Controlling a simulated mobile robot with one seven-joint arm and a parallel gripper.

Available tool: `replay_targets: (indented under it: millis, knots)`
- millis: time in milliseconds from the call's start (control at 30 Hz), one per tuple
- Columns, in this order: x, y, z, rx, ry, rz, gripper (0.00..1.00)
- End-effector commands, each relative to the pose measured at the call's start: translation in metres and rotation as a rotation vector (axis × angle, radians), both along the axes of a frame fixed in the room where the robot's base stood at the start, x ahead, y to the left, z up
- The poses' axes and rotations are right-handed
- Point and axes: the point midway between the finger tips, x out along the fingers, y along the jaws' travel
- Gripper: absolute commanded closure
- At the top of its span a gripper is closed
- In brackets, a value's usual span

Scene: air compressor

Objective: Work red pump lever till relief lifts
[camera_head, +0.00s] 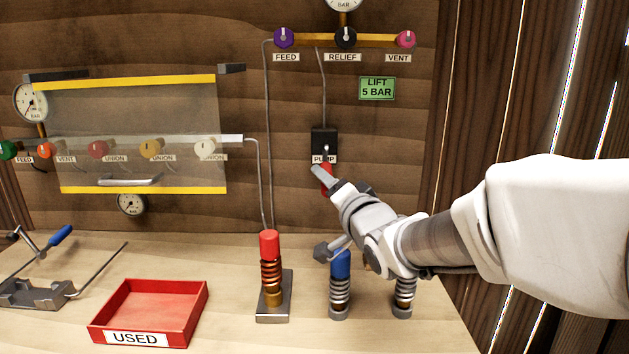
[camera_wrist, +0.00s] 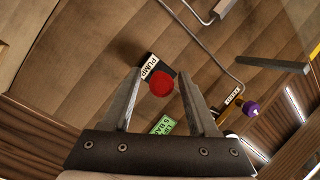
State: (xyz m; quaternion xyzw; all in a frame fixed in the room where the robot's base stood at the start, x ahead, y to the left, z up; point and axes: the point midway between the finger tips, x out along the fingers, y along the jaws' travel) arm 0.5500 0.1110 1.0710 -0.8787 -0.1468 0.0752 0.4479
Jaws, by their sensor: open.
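The black pump block (camera_head: 324,138), labelled PUMP, is on the wooden back panel. Its red lever (camera_head: 327,181) points down and out, partly hidden by my gripper (camera_head: 341,181). In the wrist view the red lever's round end (camera_wrist: 161,84) shows between the two fingers of my gripper (camera_wrist: 160,75). The fingers are spread, one on each side, with visible gaps; whether either touches it I cannot tell. The black relief knob (camera_head: 345,38) is on the yellow pipe above. The gauge (camera_head: 343,4) over it is cut off, its reading not visible. A green sign (camera_head: 377,88) reads LIFT 5 BAR.
Purple feed knob (camera_head: 284,37) and pink vent knob (camera_head: 406,39) flank the relief knob. Below my gripper stand a red-topped coil post (camera_head: 269,270) and a blue-topped one (camera_head: 340,285). A clear cover (camera_head: 130,120) is left; a red USED tray (camera_head: 150,310) lies on the bench.

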Motion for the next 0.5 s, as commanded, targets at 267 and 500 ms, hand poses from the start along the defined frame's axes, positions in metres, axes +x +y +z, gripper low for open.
replay_targets:
  millis: [267, 500]
  knots:
    - [0.034, 0.012, -0.001, 0.001, 0.001, 0.001, 0.41]
    - [0.040, 0.014, 0.000, 0.001, 0.000, 0.001, 0.41]
